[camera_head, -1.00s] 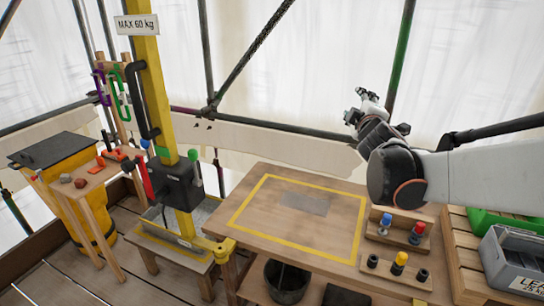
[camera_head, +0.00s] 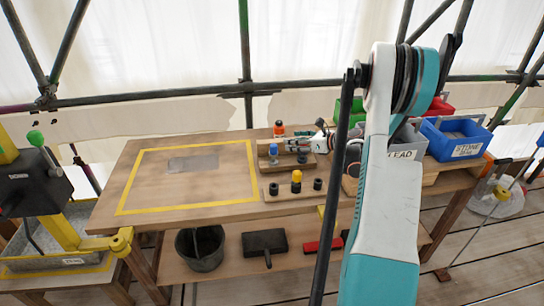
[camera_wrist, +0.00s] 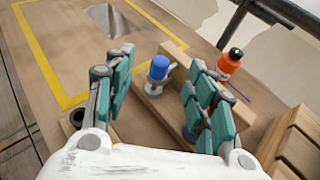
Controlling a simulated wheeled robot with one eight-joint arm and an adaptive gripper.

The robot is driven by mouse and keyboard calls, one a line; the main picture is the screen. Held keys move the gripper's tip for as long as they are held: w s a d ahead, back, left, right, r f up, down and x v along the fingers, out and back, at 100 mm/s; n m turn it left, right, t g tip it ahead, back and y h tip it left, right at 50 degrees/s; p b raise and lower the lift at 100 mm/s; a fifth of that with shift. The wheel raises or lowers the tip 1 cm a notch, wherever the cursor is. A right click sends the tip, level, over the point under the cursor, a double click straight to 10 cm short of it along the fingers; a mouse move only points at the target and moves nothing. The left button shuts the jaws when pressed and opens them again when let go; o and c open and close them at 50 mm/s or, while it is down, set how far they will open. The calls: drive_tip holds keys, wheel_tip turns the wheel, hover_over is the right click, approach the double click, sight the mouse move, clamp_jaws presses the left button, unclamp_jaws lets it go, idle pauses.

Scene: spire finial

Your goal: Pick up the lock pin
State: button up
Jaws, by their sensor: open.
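A blue-capped pin (camera_head: 273,150) with a pale metal base stands upright in a wooden rack (camera_head: 268,168) on the bench. The frames do not confirm that it is the lock pin. In the wrist view the blue-capped pin (camera_wrist: 158,70) appears between the teal fingers of my gripper (camera_wrist: 160,85), just beyond them. The gripper is open and empty; contact with the pin is not visible. In the head view my gripper (camera_head: 308,142) is low over the rack's back right. A second, red-topped pin in this rack is mostly hidden by the right finger.
An orange bottle (camera_wrist: 230,62) with a black cap stands behind the rack. A front rack holds a yellow-topped pin (camera_head: 296,177) and black sockets. Grey, blue (camera_head: 455,135) and other bins stand right. The yellow-outlined bench area (camera_head: 190,185) is clear except for a grey plate.

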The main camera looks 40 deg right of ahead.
sight(275, 145)
drive_tip(key=w+f, duration=0.1)
drive_tip(key=w, duration=0.1)
drive_tip(key=w+f+b, duration=0.1)
drive_tip(key=w+f, duration=0.1)
drive_tip(key=w+a+f+b, duration=0.1)
drive_tip(key=w+f, duration=0.1)
drive_tip(key=shift+w+a+f, duration=0.1)
drive_tip(key=shift+w+f, duration=0.05)
drive_tip(key=shift+w, duration=0.1)
drive_tip(key=x, duration=0.1)
drive_tip(key=b+x, duration=0.1)
drive_tip(key=x, duration=0.1)
drive_tip(key=b+x, duration=0.1)
drive_tip(key=x, duration=0.1)
drive_tip(key=shift+w+d+f, duration=0.15)
drive_tip(key=shift+d+f, duration=0.05)
drive_tip(key=shift+d, duration=0.1)
drive_tip(key=c, duration=1.2)
